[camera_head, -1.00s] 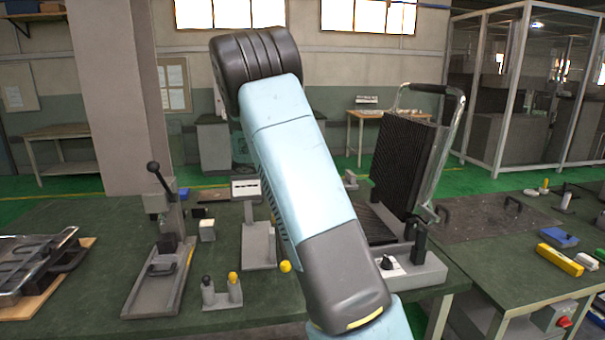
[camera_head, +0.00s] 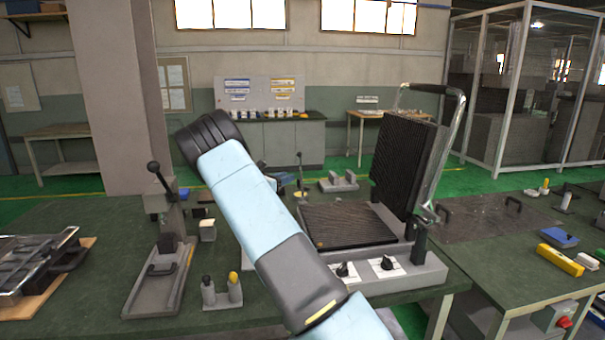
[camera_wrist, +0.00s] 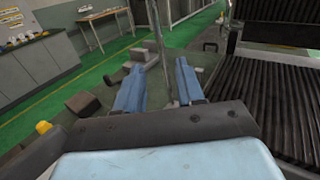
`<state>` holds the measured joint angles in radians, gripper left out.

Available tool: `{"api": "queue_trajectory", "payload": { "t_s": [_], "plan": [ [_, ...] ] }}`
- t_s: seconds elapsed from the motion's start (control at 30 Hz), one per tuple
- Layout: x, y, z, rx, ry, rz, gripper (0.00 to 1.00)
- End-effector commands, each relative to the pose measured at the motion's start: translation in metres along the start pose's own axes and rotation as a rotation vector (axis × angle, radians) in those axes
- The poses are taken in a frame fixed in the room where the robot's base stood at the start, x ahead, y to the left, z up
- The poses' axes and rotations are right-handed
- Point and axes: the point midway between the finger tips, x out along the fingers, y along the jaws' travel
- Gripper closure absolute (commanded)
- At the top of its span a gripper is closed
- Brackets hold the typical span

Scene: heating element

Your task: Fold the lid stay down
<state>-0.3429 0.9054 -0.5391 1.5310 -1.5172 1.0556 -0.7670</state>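The contact grill (camera_head: 345,228) stands on the green bench with its ribbed lid (camera_head: 402,165) raised. A black upright piece (camera_head: 420,240) stands at the grill's right side, by the lid's metal frame. I cannot tell for certain which part is the lid stay. My gripper (camera_head: 285,180) is beyond the grill's left rear, partly hidden by my arm. In the wrist view, its two blue fingers (camera_wrist: 159,68) are apart. A thin upright rod (camera_wrist: 157,30) shows between them, with no clear contact. The ribbed lower plate (camera_wrist: 245,90) is to their right.
A lever press (camera_head: 165,245) and two small posts (camera_head: 222,291) stand left of the grill. A grey block fixture (camera_head: 338,182) lies behind it. The right bench holds a yellow block (camera_head: 560,259) and a blue box (camera_head: 558,238).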

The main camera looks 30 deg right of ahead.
Motion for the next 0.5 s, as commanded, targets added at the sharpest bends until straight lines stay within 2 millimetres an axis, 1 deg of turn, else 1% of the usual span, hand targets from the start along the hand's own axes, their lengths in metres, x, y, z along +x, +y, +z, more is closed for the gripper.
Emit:
{"api": "queue_trajectory", "payload": {
  "t_s": [0.03,0.1,0.3,0.5],
  "plan": [
    [0.011,-0.001,0.000,0.000,-0.001,-0.004,0.62],
    [0.023,-0.001,0.000,0.001,0.000,-0.003,0.62],
    [0.058,-0.001,0.000,0.002,0.000,-0.003,0.62],
    [0.087,-0.001,0.000,0.002,0.000,-0.003,0.62]
  ]
}}
